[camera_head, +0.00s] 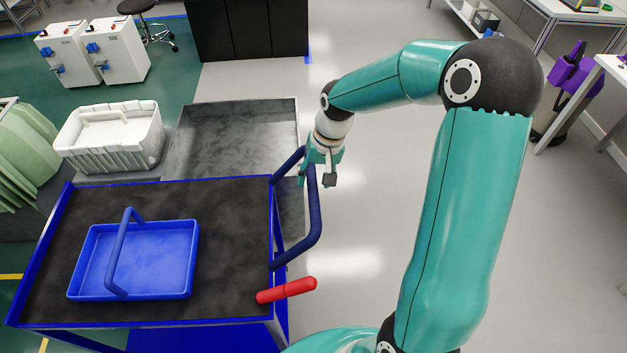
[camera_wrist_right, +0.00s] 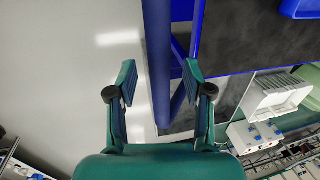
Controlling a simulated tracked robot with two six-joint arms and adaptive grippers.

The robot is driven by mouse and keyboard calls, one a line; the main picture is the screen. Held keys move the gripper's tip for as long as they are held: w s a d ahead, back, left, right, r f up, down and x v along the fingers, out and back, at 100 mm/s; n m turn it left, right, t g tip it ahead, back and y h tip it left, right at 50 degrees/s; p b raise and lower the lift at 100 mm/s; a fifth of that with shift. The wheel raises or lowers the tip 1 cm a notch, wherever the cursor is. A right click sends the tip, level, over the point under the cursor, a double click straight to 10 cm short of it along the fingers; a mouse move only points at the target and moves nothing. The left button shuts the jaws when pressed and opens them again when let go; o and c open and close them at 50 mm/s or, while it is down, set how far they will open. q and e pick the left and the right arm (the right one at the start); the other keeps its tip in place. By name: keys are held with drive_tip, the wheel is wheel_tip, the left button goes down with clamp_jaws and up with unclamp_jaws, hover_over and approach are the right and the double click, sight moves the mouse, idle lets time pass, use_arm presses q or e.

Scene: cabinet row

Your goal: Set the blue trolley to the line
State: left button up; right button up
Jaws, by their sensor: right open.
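The blue trolley (camera_head: 275,230) has a dark top and blue edges and stands at the lower left of the head view. Its dark blue push handle (camera_head: 316,215) sticks out on the right side. My right gripper (camera_head: 318,178) is at the far part of this handle, open. In the right wrist view the handle bar (camera_wrist_right: 158,50) runs between the two spread fingers of the gripper (camera_wrist_right: 159,82), with gaps on both sides; I cannot tell the depth. A piece of yellow line (camera_head: 11,276) shows on the floor left of the trolley. My left gripper is out of view.
A blue tray (camera_head: 180,275) with a handle lies on the trolley. A red grip (camera_head: 287,290) sticks out at its near right corner. A grey metal surface (camera_head: 235,135) and a white crate (camera_head: 110,140) are behind it. Floor to the right is clear.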

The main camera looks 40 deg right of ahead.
drive_tip(key=shift+a+f, duration=0.15)
drive_tip(key=shift+f, duration=0.85)
clamp_jaws()
